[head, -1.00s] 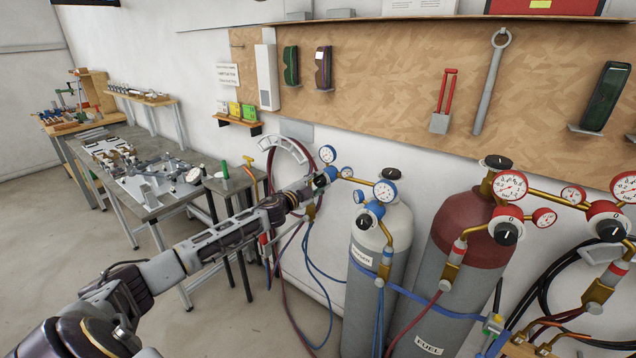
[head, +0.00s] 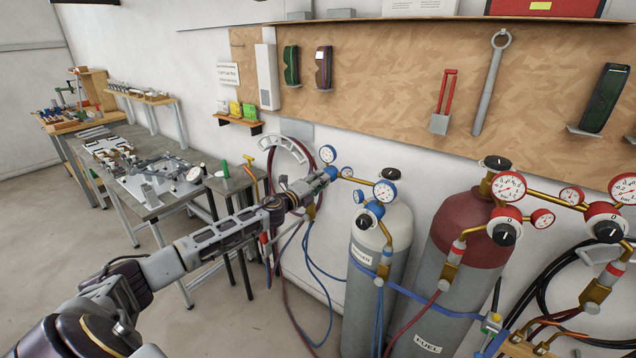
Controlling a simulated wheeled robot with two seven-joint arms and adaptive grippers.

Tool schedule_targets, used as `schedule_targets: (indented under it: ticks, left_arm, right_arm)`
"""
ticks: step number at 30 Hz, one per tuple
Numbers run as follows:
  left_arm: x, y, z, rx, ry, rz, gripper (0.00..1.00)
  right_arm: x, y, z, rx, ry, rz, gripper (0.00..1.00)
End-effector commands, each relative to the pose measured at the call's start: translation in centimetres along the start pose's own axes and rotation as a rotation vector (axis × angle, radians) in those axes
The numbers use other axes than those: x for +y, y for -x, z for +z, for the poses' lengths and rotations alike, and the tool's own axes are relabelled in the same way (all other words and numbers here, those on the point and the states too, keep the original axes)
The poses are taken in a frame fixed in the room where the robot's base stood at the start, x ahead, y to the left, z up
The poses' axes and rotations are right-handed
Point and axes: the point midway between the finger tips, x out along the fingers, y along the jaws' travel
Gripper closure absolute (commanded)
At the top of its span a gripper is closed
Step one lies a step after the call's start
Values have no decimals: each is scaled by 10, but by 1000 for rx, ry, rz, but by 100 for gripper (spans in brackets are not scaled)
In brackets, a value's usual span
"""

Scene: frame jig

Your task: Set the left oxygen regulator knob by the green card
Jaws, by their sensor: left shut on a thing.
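The left oxygen regulator has a blue knob (head: 330,173) at the left end of its brass pipe. My left gripper (head: 320,182) is at that knob and shut on it; the fingers and arm hide much of it. Its gauge (head: 328,154) stands just above. The green card (head: 249,111) stands on a small wooden shelf, to the right of two other cards. My right gripper is not in view.
A red-topped fuel cylinder (head: 463,242) stands further right. Blue and red hoses hang below my left arm. Workbenches (head: 150,205) are at left.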

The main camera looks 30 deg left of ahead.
Motion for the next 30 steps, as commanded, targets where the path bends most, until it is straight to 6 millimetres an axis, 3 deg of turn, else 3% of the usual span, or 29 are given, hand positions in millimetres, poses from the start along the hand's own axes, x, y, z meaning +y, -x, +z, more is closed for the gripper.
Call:
schedule_targets:
  ticks: [12, 28, 29, 30]
  left_arm:
    - [2, 0, -2, 4, -235, 3, 87]
    - [2, 0, -3, 5, -264, 3, 87]
    - [2, 0, -3, 5, -264, 3, 60]
    - [2, 0, -3, 5, -264, 3, 55]
  right_arm:
    - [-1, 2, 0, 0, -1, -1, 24]
    - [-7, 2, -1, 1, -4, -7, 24]
    - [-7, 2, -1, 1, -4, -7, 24]
    - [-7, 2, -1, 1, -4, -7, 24]
